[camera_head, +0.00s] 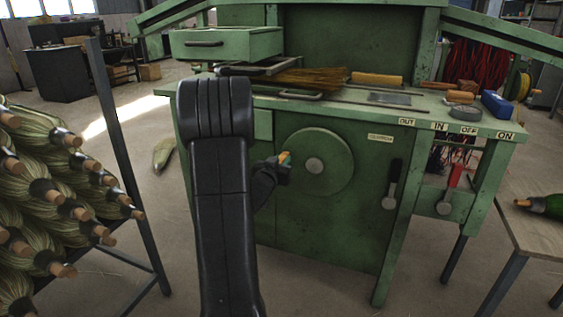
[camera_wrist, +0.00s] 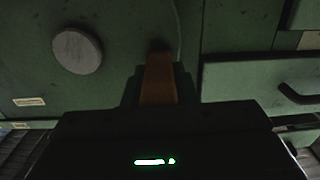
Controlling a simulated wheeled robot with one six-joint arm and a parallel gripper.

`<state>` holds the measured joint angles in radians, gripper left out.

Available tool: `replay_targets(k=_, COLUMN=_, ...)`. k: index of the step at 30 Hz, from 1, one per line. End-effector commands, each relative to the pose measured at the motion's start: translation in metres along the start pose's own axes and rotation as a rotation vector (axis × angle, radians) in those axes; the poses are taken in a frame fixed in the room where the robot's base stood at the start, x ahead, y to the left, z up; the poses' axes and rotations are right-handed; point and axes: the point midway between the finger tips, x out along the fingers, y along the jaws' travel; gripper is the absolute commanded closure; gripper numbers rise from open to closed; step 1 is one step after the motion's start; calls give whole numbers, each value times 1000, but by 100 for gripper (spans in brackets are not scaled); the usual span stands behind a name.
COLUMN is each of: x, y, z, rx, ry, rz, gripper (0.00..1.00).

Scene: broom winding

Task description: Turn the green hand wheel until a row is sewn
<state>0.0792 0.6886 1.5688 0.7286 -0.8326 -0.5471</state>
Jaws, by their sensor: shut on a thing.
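The green hand wheel (camera_head: 325,148) is a flat disc on the front of the green machine, with a grey hub (camera_head: 314,166). In the wrist view the hub (camera_wrist: 77,51) shows at the upper left. A wooden crank handle (camera_head: 284,157) stands out at the wheel's left edge. My gripper (camera_head: 281,170) is shut on this handle. In the wrist view the brown handle (camera_wrist: 158,80) sits between the dark fingers, which partly hide it. My arm hides part of the machine front left of the wheel.
Broom straw (camera_head: 305,79) lies on the machine's worktop. A black lever (camera_head: 392,184) and a red-handled lever (camera_head: 449,190) are right of the wheel. A rack of straw bundles (camera_head: 50,180) stands at the left, and a small table (camera_head: 530,230) at the right.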

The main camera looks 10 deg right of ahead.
Motion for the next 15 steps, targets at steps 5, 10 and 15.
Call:
replay_targets(k=5, x=0, y=-1, z=6, rx=-60, ry=-1, rz=-1, gripper=100)
replay_targets(k=10, x=0, y=-2, z=17, rx=-166, ry=-4, rz=0, gripper=100)
replay_targets(k=15, x=-1, y=-2, z=33, rx=-316, ry=-6, rz=0, gripper=100)
